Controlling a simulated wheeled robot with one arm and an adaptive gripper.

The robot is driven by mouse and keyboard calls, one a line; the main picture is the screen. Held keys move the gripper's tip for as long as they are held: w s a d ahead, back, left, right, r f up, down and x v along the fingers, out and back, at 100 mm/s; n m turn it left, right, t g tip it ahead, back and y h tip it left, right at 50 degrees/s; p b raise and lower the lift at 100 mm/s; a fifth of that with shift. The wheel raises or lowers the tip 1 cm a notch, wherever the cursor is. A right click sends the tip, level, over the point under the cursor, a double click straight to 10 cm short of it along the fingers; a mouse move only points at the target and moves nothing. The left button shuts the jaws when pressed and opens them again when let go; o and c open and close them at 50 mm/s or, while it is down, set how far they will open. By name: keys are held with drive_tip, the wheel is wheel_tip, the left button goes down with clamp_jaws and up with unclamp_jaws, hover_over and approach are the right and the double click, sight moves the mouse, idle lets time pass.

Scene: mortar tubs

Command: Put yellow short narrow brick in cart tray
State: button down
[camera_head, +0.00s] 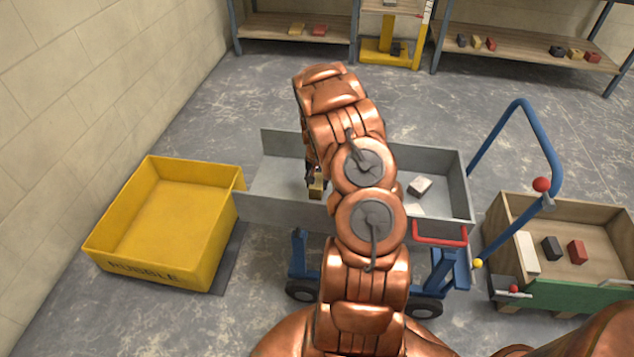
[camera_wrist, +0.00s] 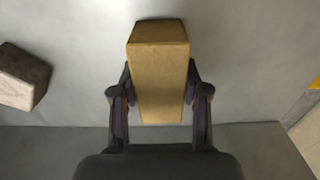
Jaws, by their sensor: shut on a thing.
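The yellow short narrow brick (camera_wrist: 159,75) is held between the two fingers of my gripper (camera_wrist: 160,100) in the wrist view. In the head view the brick (camera_head: 316,187) shows at the left side of my arm, over or in the grey cart tray (camera_head: 270,208). My gripper (camera_head: 314,172) is mostly hidden behind my arm there. The frames do not clearly show whether the brick touches the tray floor. A whitish brick (camera_head: 420,185) lies in the right part of the tray; a pale brick (camera_wrist: 22,78) also shows at the left in the wrist view.
A yellow rubble tub (camera_head: 165,225) stands left of the cart. A wooden crate (camera_head: 590,222) with a white, a black and a red brick stands at the right. The cart's blue handle (camera_head: 545,135) rises at the tray's right end. Shelves (camera_head: 530,45) with bricks stand at the back.

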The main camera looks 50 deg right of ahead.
drive_tip(key=shift+f, duration=0.15)
drive_tip(key=shift+c, duration=2.4)
unclamp_jaws()
